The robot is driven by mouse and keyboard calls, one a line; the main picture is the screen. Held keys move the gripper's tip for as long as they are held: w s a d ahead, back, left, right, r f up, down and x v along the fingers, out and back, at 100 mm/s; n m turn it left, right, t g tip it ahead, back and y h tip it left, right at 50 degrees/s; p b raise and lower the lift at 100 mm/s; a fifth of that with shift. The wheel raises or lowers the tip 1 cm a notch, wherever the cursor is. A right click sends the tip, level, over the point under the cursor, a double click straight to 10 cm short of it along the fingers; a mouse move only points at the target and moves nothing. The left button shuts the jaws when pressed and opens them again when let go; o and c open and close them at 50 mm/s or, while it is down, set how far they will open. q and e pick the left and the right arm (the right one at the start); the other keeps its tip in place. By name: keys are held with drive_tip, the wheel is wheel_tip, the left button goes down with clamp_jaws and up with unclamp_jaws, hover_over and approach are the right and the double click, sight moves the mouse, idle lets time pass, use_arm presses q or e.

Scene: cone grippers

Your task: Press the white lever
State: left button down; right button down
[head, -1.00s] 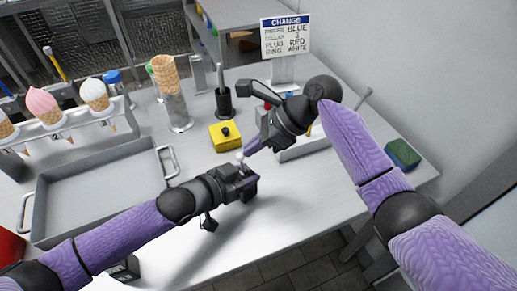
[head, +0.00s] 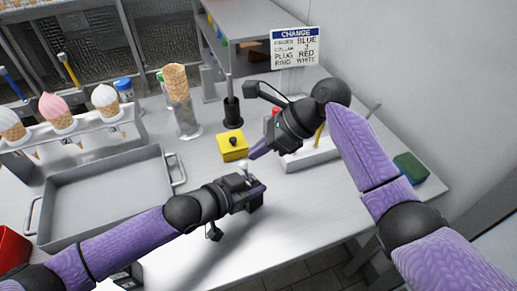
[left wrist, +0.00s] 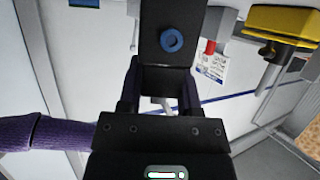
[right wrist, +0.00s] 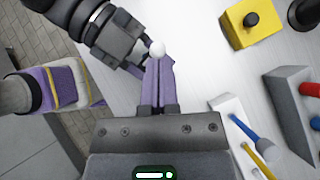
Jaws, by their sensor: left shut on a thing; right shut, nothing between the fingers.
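A small white ball knob (head: 243,168) stands on top of my left gripper's end in the head view. It also shows in the right wrist view (right wrist: 157,49), right by my right fingertips; I cannot tell whether they touch it. My left gripper (head: 254,192) is shut on a dark block (left wrist: 168,20) with a blue ring on its face, seen in the left wrist view. A pale rod (left wrist: 163,102) shows between its fingers. My right gripper (right wrist: 158,62) is shut and empty, its purple fingers together, above and right of the left one in the head view.
A yellow box (head: 233,147) with a black knob stands behind the grippers. A white base (head: 312,158) with coloured levers is on the right, partly hidden by my right arm. A metal tray (head: 110,195) is left, and a green sponge (head: 411,168) lies right.

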drive_tip(key=shift+d, duration=0.1)
drive_tip(key=w+d+r, duration=0.3)
drive_tip(key=d+r, duration=0.4)
drive_tip(key=r, duration=0.3)
drive_tip(key=shift+w+r, duration=0.2)
drive_tip(key=shift+w, duration=0.1)
